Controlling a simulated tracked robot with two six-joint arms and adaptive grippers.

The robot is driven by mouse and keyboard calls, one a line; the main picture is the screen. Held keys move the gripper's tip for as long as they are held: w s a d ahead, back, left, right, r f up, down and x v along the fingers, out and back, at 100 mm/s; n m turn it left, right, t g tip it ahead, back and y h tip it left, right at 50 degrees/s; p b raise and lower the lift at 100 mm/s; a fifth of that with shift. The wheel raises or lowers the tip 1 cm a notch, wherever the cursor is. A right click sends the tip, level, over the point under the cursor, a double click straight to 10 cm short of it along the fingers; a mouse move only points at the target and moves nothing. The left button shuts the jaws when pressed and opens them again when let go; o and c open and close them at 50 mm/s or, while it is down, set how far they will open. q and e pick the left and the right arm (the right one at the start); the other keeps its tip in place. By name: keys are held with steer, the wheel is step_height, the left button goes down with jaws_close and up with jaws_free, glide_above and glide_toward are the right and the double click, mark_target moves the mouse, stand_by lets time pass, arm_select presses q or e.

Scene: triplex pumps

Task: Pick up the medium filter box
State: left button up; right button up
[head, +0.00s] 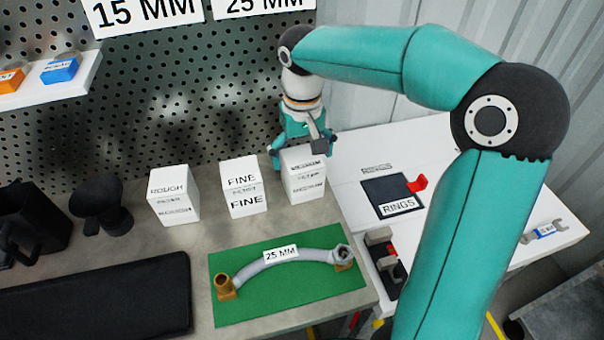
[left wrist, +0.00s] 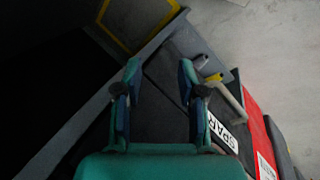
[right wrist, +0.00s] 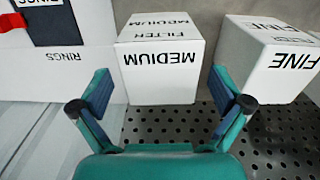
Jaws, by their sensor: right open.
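The medium filter box (head: 304,181) is a white box with black lettering. It stands at the right end of a row of three boxes on the grey bench. My right gripper (head: 304,143) is at the top back of this box, partly in front of its upper edge. In the right wrist view the medium filter box (right wrist: 160,75) lies ahead between the open fingers of my right gripper (right wrist: 163,97), and no grip on it shows. My left gripper (left wrist: 160,85) shows only in the left wrist view, open and empty, over a dark area away from the boxes.
The fine filter box (head: 243,188) stands close left of the medium one, and the rough filter box (head: 174,195) further left. A green mat (head: 290,298) with a hose lies in front. A white rings board (head: 350,170) is right. The perforated wall (head: 200,110) is behind.

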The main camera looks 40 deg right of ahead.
step_height(320, 180, down, 4)
steer(key=shift+r, duration=0.15)
steer(key=c, duration=1.3)
steer(key=shift+c, duration=0.2)
steer(key=shift+r, duration=0.15)
